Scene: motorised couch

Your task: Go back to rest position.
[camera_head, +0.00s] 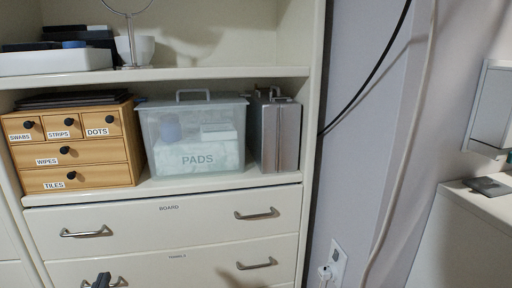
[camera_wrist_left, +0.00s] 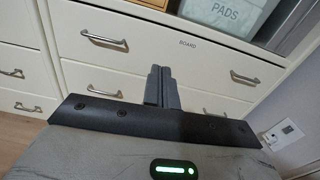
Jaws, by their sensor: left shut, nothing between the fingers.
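My left gripper (camera_head: 102,280) shows at the bottom left of the head view, in front of the lower drawer of a white cabinet. In the left wrist view its two fingers (camera_wrist_left: 160,86) are shut together with nothing between them. They point toward the cabinet's drawer fronts, and I cannot tell the exact gap to them. My right gripper is in neither view.
The cabinet has a drawer labelled BOARD (camera_head: 169,222) with metal handles. Above it stand a wooden drawer box (camera_head: 108,156), a clear PADS bin (camera_head: 197,135) and a grey metal case (camera_head: 281,132). A wall outlet (camera_head: 337,262) with a plug is right of the cabinet.

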